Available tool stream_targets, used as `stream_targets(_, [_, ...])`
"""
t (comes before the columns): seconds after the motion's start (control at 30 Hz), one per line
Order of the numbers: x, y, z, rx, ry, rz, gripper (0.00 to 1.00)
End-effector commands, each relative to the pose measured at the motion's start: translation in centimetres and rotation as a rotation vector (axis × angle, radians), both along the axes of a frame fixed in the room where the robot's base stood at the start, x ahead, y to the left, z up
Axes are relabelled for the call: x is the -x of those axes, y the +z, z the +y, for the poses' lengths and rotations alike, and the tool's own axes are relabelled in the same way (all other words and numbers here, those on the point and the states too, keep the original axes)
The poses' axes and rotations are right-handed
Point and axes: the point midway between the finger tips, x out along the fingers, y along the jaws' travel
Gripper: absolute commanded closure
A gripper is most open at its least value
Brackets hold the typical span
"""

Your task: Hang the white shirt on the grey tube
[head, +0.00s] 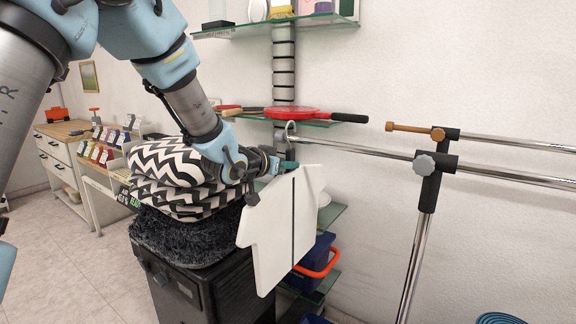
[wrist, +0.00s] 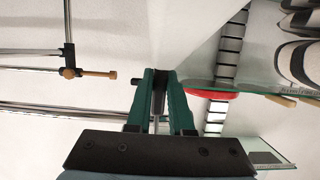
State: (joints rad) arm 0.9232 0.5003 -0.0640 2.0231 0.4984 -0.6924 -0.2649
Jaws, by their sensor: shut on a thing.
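The white shirt (head: 285,225), a flat stiff shape with a dark stripe down its middle, hangs in the air below my gripper in the head view. A grey hook (head: 290,129) rises above the shirt. My gripper (head: 284,166) is shut at the shirt's top; its green fingers (wrist: 160,98) pinch a thin dark piece in the wrist view. The grey tube (head: 365,150) runs from behind the hook to the rack's clamp at right. It also shows at left in the wrist view (wrist: 55,110). I cannot tell whether the hook touches the tube.
The rack's upright (head: 419,240) with its dark clamp (head: 434,178) stands at right. A wooden-ended peg (head: 410,129) sticks out above. Patterned cushions (head: 180,175) on a dark cabinet (head: 200,285) stand left. Glass shelves and a red racket (head: 295,113) are behind.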

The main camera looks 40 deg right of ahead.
Motion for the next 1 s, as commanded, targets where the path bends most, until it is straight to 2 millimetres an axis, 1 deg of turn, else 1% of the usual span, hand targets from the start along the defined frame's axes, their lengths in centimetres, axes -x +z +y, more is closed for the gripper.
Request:
stream_targets(0.4, [0.03, 0.07, 0.12, 0.001, 0.0, 0.0, 1.0])
stream_targets(0.8, [-0.19, 0.04, -0.71, 0.002, 0.0, -0.001, 1.0])
stream_targets(1.0, [-0.21, 0.07, -0.75, 0.002, 0.0, -0.001, 1.0])
